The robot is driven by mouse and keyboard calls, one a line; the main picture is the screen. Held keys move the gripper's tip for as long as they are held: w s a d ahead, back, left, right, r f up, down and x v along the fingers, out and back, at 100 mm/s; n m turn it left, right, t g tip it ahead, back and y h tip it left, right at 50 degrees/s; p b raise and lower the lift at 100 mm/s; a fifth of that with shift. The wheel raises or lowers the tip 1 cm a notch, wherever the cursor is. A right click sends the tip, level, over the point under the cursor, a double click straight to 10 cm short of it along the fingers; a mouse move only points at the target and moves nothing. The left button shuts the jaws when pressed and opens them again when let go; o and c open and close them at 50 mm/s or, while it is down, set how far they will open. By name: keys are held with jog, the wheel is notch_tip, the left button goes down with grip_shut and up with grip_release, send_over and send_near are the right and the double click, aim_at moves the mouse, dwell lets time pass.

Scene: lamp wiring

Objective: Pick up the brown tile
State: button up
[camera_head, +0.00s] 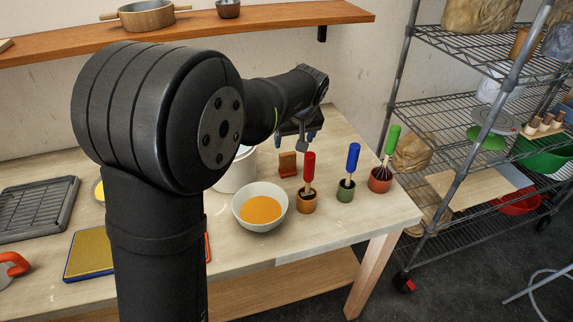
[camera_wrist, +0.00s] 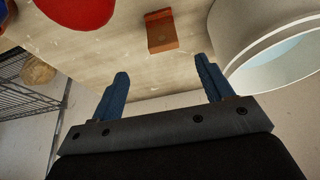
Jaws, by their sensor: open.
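A small brown block, which fits the brown tile (camera_head: 288,163), stands on the table between a white pot and a red-handled tool. In the wrist view the brown tile (camera_wrist: 161,31) lies ahead of the fingers, above the gap between them. My gripper (camera_head: 301,142) is over the back of the table, above and slightly right of the tile. In the wrist view my gripper (camera_wrist: 164,88) shows two blue fingers spread apart with nothing between them. The fingers are apart from the tile.
A white pot (camera_head: 237,172) stands close left of the tile; its rim (camera_wrist: 270,40) is near the right finger in the wrist view. A red-handled tool (camera_head: 309,170) stands in a brown cup to the right. A bowl of orange contents (camera_head: 260,190) sits in front. A shelf (camera_head: 190,34) runs above.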

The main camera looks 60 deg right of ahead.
aim_at(288, 158)
jog(key=x, duration=0.8)
jog(key=shift+f, duration=0.2)
jog(key=shift+a+x, duration=0.1)
jog(key=shift+x, duration=1.2)
jog(key=shift+a+x, duration=0.15)
jog(key=shift+x, duration=1.15)
jog(key=c, duration=1.1)
notch_tip(288, 158, up, 9)
jog(key=shift+w, duration=0.1)
jog(key=w+a+r, duration=0.4)
jog(key=w+r, duration=0.1)
jog(key=w, duration=0.2)
jog(key=w+a+r, duration=0.5)
jog(key=w+r, duration=0.1)
jog(key=w, duration=0.1)
jog(key=shift+w+a, duration=0.25)
